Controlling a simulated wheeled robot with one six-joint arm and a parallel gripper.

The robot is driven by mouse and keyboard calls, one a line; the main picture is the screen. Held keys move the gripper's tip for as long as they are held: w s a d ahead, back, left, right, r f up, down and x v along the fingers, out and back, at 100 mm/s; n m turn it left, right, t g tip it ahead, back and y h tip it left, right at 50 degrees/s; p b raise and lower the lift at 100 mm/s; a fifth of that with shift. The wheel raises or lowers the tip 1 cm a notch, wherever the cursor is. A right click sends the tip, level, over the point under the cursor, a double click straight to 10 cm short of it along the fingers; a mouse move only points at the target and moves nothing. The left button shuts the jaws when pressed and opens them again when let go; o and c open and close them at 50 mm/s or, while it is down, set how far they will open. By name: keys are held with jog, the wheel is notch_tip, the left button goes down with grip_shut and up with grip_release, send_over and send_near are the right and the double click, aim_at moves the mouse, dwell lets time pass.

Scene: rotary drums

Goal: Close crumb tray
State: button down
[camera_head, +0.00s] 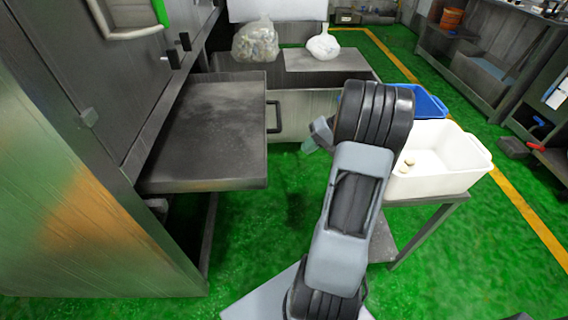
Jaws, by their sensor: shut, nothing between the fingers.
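The crumb tray appears to be the flat dark metal tray (210,125) that sticks out to the right from the steel machine on the left; it is pulled out. A dark bar handle (273,117) shows at its right end. My gripper (312,142) is a little to the right of the handle, apart from it in the picture, mostly hidden behind my arm's wrist. It is shut and empty. The depth between gripper and handle is hard to judge.
A white bin (445,160) with a few pale pieces stands on a metal table at right, a blue bin (425,102) behind it. A grey metal container (310,103) with bags above stands behind the tray. Green floor (265,235) is open below and right of the tray.

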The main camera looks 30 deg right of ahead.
jog(key=w+a+r+b+x, duration=0.1)
jog(key=b+x, duration=0.1)
jog(key=x, duration=1)
jog(key=shift+a+r, duration=0.2)
jog(key=shift+a, duration=0.15)
jog(key=shift+w, duration=0.1)
